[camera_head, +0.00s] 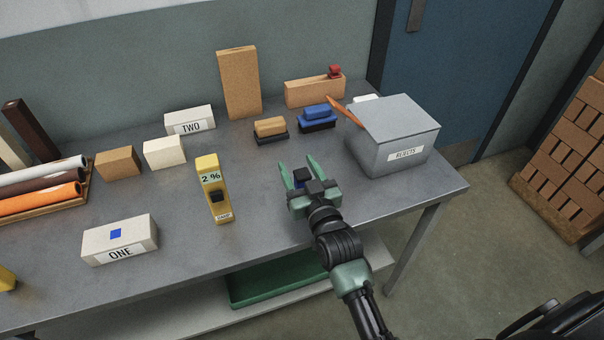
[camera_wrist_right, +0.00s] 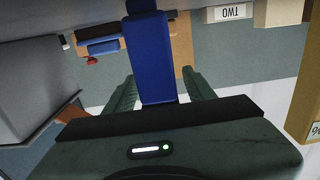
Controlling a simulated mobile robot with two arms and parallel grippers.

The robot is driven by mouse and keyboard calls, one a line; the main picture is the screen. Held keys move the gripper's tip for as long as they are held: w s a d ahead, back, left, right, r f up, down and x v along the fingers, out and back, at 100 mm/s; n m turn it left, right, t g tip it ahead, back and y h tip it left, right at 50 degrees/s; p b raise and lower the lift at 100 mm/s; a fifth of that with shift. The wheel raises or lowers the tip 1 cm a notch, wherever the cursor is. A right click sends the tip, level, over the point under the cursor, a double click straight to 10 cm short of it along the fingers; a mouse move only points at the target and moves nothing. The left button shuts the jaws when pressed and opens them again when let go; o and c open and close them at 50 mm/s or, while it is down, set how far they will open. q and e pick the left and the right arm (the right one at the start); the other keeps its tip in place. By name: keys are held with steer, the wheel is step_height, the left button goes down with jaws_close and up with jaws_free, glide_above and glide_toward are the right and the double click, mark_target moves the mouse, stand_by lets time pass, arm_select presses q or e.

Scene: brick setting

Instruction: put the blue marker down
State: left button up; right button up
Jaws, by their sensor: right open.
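My right gripper (camera_head: 299,168) is over the front right part of the grey table (camera_head: 265,212), with its two green fingers spread open. A dark blue block-like thing (camera_head: 302,175), which looks like the blue marker, is between the fingers. In the right wrist view the blue marker (camera_wrist_right: 151,62) is a long blue bar with a darker end, with gaps to the fingers on both sides. I cannot tell whether it rests on the table. A flat blue square (camera_head: 115,234) shows on the white block labelled ONE (camera_head: 120,253). My left gripper is not in view.
The grey REJECTS bin (camera_head: 385,157) stands right of the gripper. A yellow dispenser-like block (camera_head: 208,175) stands to its left. Behind are blue (camera_head: 316,112) and tan (camera_head: 270,127) brush-like blocks, an upright tan brick (camera_head: 238,85) and a block labelled TWO (camera_head: 190,120). The table between these is bare.

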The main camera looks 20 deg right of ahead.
steer(key=s+b, duration=0.1)
steer(key=s, duration=1.1)
steer(key=shift+d+r, duration=0.1)
steer(key=shift+d, duration=0.05)
